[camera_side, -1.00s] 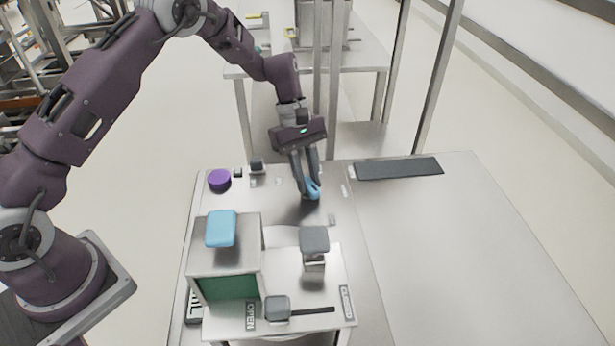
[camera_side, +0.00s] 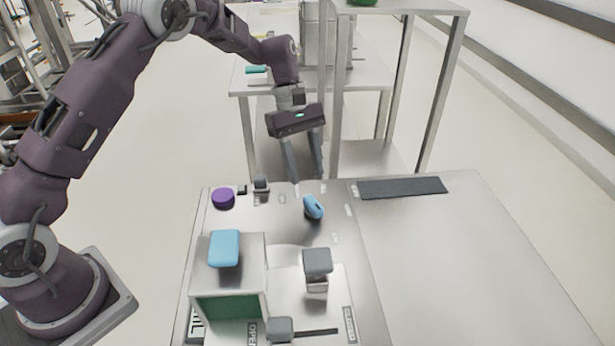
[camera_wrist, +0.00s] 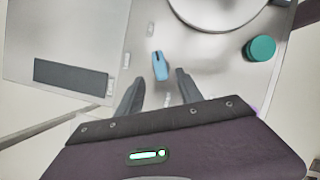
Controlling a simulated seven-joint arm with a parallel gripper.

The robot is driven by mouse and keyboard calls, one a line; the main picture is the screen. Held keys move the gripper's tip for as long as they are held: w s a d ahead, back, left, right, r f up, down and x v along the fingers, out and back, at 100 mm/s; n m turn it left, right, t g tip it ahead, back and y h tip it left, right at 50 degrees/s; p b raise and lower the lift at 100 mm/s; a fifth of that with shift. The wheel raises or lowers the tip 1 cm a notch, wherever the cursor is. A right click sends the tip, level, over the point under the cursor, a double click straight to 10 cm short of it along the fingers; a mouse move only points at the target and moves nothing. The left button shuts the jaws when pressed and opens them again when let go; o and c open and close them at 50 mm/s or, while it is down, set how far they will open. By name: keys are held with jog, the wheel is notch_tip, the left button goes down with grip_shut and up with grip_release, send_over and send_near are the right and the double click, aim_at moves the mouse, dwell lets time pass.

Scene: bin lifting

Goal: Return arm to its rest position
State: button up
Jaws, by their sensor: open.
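My gripper (camera_side: 309,182) is open and empty, with its two fingers apart and pointing down. It hangs above the back part of the metal table (camera_side: 430,250), a little behind a small blue handle-like piece (camera_side: 313,207). In the wrist view the blue piece (camera_wrist: 160,66) lies beyond the fingertips of my gripper (camera_wrist: 157,88), not between the fingers. My arm reaches over from the left.
A metal box with a green front (camera_side: 229,306) carries a light blue block (camera_side: 224,248). A grey block on a post (camera_side: 317,262), a grey-knobbed lever (camera_side: 280,329), a purple disc (camera_side: 223,198) and a dark flat strip (camera_side: 402,188) are on the table.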

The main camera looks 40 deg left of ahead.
jog(key=s+r+m+t+y, duration=0.1)
jog(key=s+r+m, duration=0.2)
jog(key=s+r, duration=0.4)
jog(key=s+r+m+t, duration=0.25)
jog(key=s+r, duration=0.25)
jog(key=r, duration=0.5)
jog(key=s+a+m+t+y, duration=0.1)
jog(key=s+m, duration=0.3)
jog(key=s, duration=0.6)
jog(key=s+a+m+t+y, duration=0.1)
jog(key=s+m, duration=0.3)
jog(key=s, duration=0.6)
jog(key=shift+a+r+t+y, duration=0.35)
jog(key=shift+t+y, duration=0.25)
jog(key=shift+t, duration=0.25)
